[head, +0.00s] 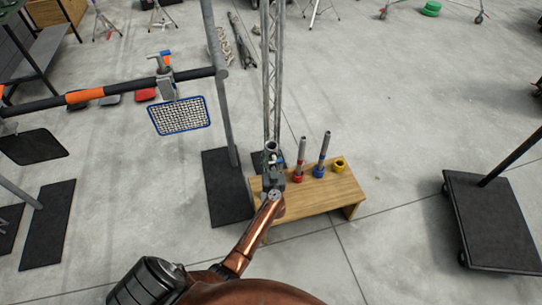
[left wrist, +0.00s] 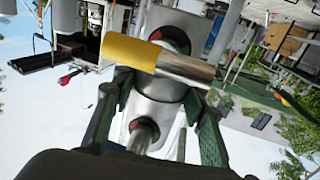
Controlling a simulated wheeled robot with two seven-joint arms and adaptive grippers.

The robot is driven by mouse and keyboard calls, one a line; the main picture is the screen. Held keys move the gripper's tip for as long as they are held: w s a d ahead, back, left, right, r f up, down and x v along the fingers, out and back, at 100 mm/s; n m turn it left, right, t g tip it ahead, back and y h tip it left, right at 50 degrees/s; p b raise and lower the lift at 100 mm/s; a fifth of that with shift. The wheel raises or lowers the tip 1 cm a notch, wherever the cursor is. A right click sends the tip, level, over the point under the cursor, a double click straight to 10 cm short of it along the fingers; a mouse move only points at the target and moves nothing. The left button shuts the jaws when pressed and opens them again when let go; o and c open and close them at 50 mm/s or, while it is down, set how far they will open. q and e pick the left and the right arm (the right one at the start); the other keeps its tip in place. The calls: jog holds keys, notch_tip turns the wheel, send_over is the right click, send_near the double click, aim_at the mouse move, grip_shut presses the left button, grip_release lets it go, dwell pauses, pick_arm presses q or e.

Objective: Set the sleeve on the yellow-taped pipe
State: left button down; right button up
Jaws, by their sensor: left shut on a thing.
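A wooden bench (head: 318,197) holds a red-banded pipe (head: 299,163) and a blue-banded pipe (head: 321,158), both upright. A yellow ring-shaped piece (head: 340,165) with a dark opening stands at their right. My left gripper (head: 271,181) is at the bench's left end, shut on a grey metal fitting (head: 271,150), apparently the sleeve. The left wrist view shows this fitting (left wrist: 152,98) between the two fingers (left wrist: 157,125). There, a yellow-banded silver pipe (left wrist: 187,66) lies across it; I cannot tell whether they touch. My right gripper is out of view.
A lattice column (head: 276,60) and a grey post (head: 217,95) stand behind and left of the bench. A black pipe with orange bands (head: 84,96) runs to that post. A black cart (head: 490,220) stands at the right; the floor between is clear.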

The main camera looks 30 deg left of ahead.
aim_at(272, 166)
pick_arm(q)
jog(key=shift+d+f+b, duration=0.1)
jog(key=shift+f+b, duration=0.3)
jog(key=shift+f, duration=0.65)
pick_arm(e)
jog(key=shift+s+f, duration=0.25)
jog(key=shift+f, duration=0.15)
pick_arm(q)
jog(key=shift+f, duration=0.35)
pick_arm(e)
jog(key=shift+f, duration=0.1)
pick_arm(q)
jog(key=shift+f, duration=0.35)
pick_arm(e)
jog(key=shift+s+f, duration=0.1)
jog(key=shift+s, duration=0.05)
pick_arm(q)
jog(key=shift+f+b, duration=0.2)
jog(key=shift+b, duration=0.2)
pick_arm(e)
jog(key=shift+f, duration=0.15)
